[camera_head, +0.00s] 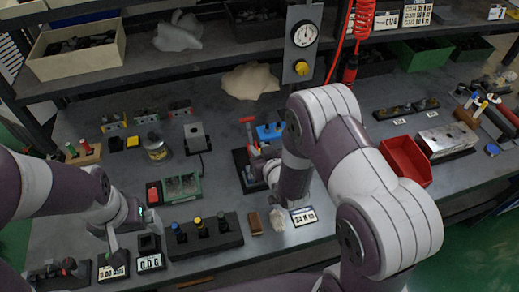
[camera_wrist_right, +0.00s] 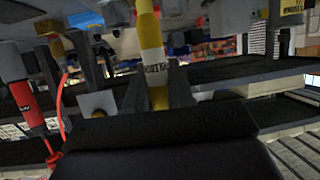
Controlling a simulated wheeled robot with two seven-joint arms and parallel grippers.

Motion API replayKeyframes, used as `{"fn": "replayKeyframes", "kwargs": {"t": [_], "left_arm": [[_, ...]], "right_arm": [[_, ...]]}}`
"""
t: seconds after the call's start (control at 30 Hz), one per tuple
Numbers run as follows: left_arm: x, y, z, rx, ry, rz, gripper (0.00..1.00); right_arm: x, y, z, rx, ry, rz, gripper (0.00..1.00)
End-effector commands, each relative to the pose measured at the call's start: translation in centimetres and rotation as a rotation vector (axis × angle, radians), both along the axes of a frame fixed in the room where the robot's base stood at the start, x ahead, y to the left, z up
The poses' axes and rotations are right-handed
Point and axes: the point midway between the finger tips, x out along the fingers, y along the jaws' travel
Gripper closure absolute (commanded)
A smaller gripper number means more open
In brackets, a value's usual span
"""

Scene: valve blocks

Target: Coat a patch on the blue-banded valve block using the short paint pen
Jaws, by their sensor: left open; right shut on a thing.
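My right gripper (camera_wrist_right: 158,88) is shut on a yellow pen (camera_wrist_right: 149,30) with a dark-lettered pale label, seen in the right wrist view; its far end runs out of the top edge. In the head view my right arm reaches over the bench middle, and its hand is beside a dark fixture (camera_head: 243,170) and a blue-topped block (camera_head: 270,131). I cannot tell whether this is the blue-banded valve block, or whether the pen touches anything. The red handle (camera_head: 248,120) stands by it. My left gripper (camera_head: 113,240) is open and empty over the front left bench.
A black stand (camera_head: 203,240) with several coloured caps is at the front. A red bin (camera_head: 407,160) is right. A gauge panel (camera_head: 301,45) and red coiled hose (camera_head: 364,20) hang behind.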

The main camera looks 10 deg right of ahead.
Motion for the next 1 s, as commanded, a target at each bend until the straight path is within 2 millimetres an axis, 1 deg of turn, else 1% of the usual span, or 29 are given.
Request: {"fn": "replayKeyframes", "kwargs": {"t": [0.2,0.47,0.57,1.0], "left_arm": [[0.0,0.0,-0.2,0.0,0.0,0.0,0.0],[0.0,0.0,0.1,0.0,0.0,0.0,0.0],[0.0,0.0,0.8,0.0,0.0,0.0,0.0],[0.0,0.0,4.9,0.0,0.0,0.0,0.0]], "right_arm": [[0.6,0.0,0.0,0.0,0.0,0.0,1.0],[0.6,0.0,0.3,0.0,-0.001,0.0,1.0],[0.6,0.0,1.1,0.0,-0.002,0.0,1.0],[0.6,0.0,6.1,0.0,-0.002,0.0,1.0]]}}
